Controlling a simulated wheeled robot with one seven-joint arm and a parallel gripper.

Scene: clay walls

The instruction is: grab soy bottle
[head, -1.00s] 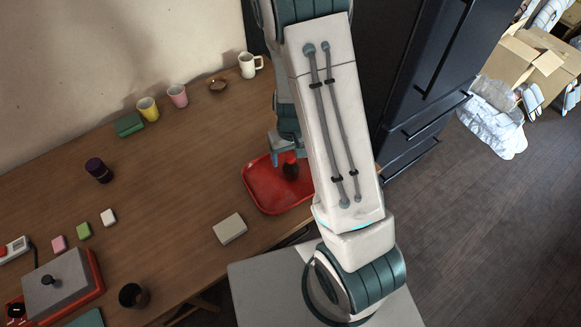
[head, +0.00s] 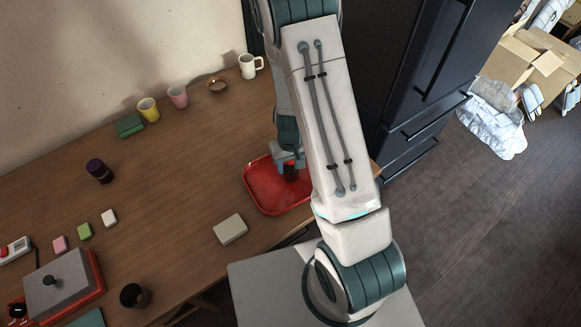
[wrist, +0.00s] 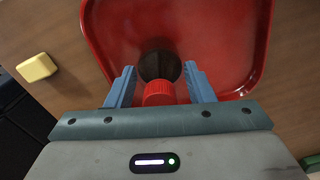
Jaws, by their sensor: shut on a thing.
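The soy bottle (wrist: 160,66) is dark with a red cap and stands on the red tray (wrist: 215,30). In the wrist view my gripper (wrist: 160,75) has one blue finger on each side of it and is shut on it. In the head view the tray (head: 262,190) is at the table's right end. My gripper (head: 288,160) is down over the bottle (head: 290,173) there, and the arm hides part of the tray.
A beige block (head: 230,229) lies left of the tray. Cups, a small brown dish (head: 217,84) and a white mug (head: 250,66) line the wall. A dark fridge (head: 410,90) is right of the arm.

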